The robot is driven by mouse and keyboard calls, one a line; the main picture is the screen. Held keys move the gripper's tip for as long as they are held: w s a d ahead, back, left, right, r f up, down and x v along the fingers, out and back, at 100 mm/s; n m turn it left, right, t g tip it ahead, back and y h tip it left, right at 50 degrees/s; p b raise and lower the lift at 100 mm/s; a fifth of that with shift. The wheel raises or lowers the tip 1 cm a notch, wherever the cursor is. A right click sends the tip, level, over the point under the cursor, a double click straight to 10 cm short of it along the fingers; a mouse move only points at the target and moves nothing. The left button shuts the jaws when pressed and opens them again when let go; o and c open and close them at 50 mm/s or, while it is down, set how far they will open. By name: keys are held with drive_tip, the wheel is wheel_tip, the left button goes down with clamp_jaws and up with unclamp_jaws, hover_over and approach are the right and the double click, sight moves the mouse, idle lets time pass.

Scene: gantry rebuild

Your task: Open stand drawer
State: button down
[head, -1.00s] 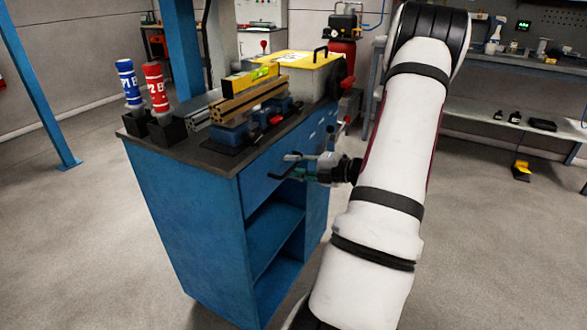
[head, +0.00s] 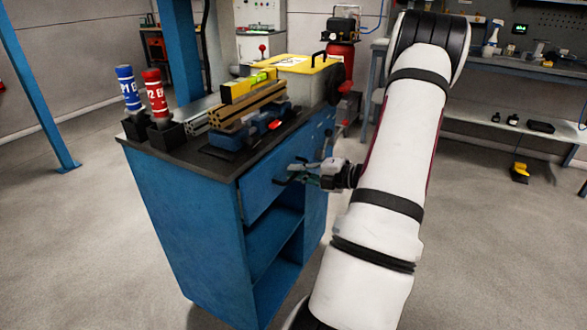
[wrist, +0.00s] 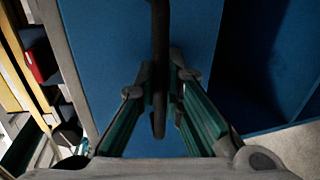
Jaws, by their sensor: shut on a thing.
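The blue stand (head: 185,225) has a dark top and a blue drawer front (head: 265,192) above open shelves. My gripper (head: 297,174) is at the drawer front, on its right side in the head view. In the wrist view, the dark handle bar (wrist: 159,70) runs between the two green-sided fingers of my gripper (wrist: 160,95), in front of the blue drawer face (wrist: 110,45). My gripper is shut on the handle. The exact finger contact is dark and partly hidden. I cannot tell for sure whether the drawer stands out from the stand.
A workbench (head: 510,68) stands at the right rear. The floor left of the stand is clear.

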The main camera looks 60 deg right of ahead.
drive_tip(key=f+p+v, duration=0.1)
drive_tip(key=p+v, duration=0.2)
drive_tip(key=v, duration=0.5)
drive_tip(key=f+p+v, duration=0.2)
drive_tip(key=p+v, duration=0.2)
drive_tip(key=v, duration=0.4)
drive_tip(key=s+f+p+v, duration=0.1)
drive_tip(key=f+p+v, duration=0.1)
drive_tip(key=v, duration=0.7)
drive_tip(key=shift+d+p, duration=0.15)
drive_tip(key=shift+p, duration=0.7)
drive_tip(key=shift+f, duration=0.1)
drive_tip(key=c, duration=1.7)
unclamp_jaws()
drive_tip(key=v, duration=1.2)
drive_tip(key=shift+d, duration=0.15)
